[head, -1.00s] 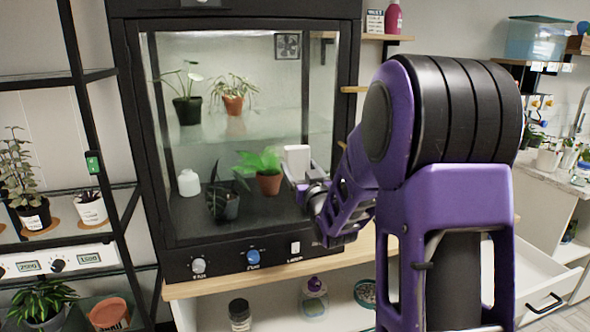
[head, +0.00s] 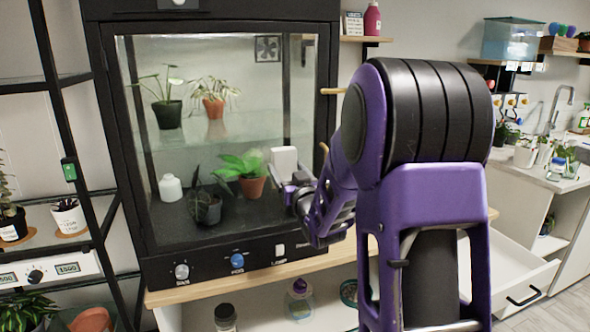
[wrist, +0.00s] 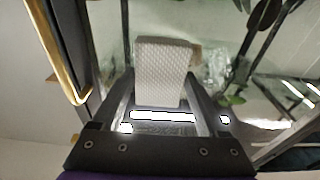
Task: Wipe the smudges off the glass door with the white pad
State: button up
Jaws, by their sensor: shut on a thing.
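The white pad (head: 284,158) is held in my gripper (head: 284,178), in front of the lower right of the glass door (head: 230,130). In the wrist view, the textured white pad (wrist: 160,70) sits between both fingers of my gripper (wrist: 160,100), which is shut on it. The glass door belongs to a black cabinet with plants inside, and it looks shut. I cannot tell whether the pad touches the glass. A faint whitish patch (wrist: 214,65) shows beside the pad in the wrist view; whether it is a smudge is unclear.
Knobs, including a blue one (head: 237,260), sit on the panel below the door. A wooden shelf (head: 215,284) runs under the cabinet. A black rack (head: 85,170) stands at left. An open drawer (head: 510,280) juts out at right.

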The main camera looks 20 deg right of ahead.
aim_at(296, 158)
jog(key=shift+a, duration=4.85)
jog(key=shift+r+p, duration=0.4)
jog(key=shift+r, duration=0.8)
jog(key=shift+d+b, duration=0.5)
jog(key=shift+d, duration=5.7)
jog(key=shift+a, duration=6.2)
jog(key=shift+a, duration=0.1)
jog(key=shift+s, duration=0.45)
jog(key=shift+s+d, duration=0.2)
jog(key=shift+s, duration=2.25)
